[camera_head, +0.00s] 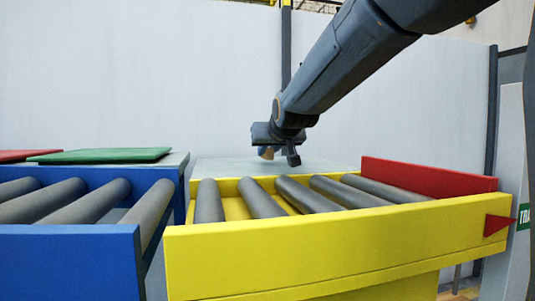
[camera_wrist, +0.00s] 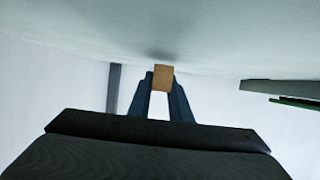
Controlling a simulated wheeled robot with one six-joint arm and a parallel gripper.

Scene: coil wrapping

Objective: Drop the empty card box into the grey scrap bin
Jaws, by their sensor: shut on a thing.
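My gripper (camera_head: 279,156) hangs above the grey surface behind the yellow roller conveyor. In the wrist view its two dark fingers (camera_wrist: 163,85) are closed on a small brown card box (camera_wrist: 163,76). The card box (camera_head: 267,153) also shows as a small tan patch by the fingers in the head view, mostly hidden by them. In the wrist view the box is close to the pale grey surface; I cannot tell whether it touches. I cannot make out the grey scrap bin in either view.
A yellow roller conveyor (camera_head: 330,246) with a red end plate (camera_head: 430,180) stands in front. A blue roller conveyor (camera_head: 70,262) is at left, with a green panel (camera_head: 105,156) behind. The grey tabletop (camera_head: 325,167) looks clear around the gripper.

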